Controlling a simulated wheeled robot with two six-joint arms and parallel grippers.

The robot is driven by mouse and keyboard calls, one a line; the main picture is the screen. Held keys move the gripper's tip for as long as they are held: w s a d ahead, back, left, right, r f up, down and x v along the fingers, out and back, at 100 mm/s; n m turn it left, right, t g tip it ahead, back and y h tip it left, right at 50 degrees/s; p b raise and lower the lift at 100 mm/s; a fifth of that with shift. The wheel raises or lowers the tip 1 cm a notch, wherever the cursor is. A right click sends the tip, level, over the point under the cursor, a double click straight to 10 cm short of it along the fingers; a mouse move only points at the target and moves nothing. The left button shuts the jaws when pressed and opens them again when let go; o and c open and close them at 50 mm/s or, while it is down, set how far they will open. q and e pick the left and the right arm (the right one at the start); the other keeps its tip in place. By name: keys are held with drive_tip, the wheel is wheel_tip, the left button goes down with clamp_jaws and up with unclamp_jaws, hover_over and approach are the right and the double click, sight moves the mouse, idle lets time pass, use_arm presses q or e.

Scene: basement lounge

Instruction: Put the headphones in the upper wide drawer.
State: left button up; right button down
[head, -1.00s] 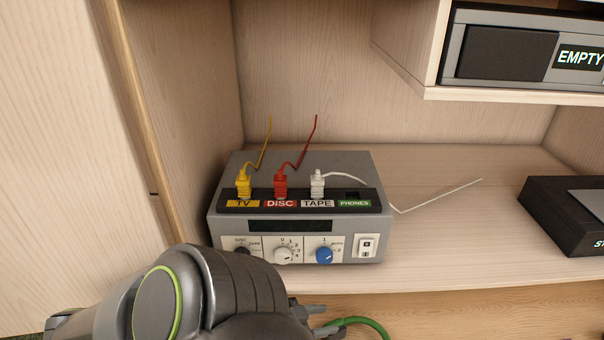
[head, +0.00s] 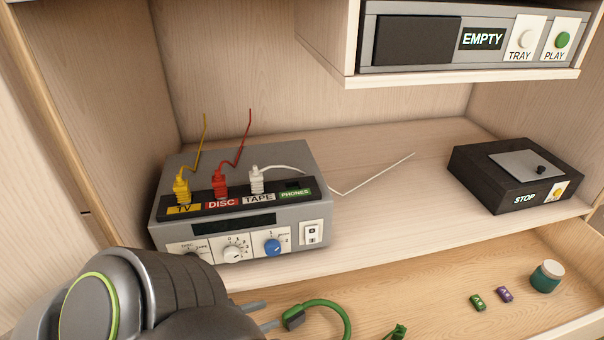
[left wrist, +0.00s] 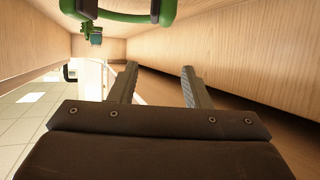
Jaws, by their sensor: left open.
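The green headphones (head: 345,315) lie low in the head view, over the wooden floor of an open wide drawer (head: 440,312) below the shelf. Only part of them shows; the bottom edge cuts them off. A green plug (head: 398,332) shows to their right. My left gripper (head: 268,315) is just left of the headphones, its two fingers apart with nothing between them. In the left wrist view the open fingers (left wrist: 160,75) point along the drawer, and the headphones (left wrist: 115,16) show at the top, beyond the fingertips. My right gripper is not in view.
On the shelf stand a grey amplifier (head: 210,225) with yellow, red and white plugs and a black player (head: 500,190). A disc unit (head: 420,40) sits above.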

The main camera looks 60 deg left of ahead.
use_arm(q)
drive_tip(key=w+d+r+g, duration=0.1)
drive_tip(key=w+d+r, duration=0.2)
drive_tip(key=d, duration=0.4)
drive_tip(key=w+d+r+n+g, duration=0.1)
drive_tip(key=w+d+r+g, duration=0.1)
drive_tip(key=w+d, duration=0.3)
drive_tip(key=shift+w+d+r+g, duration=0.35)
drive_tip(key=shift+d+r, duration=0.35)
drive_tip(key=shift+d, duration=0.35)
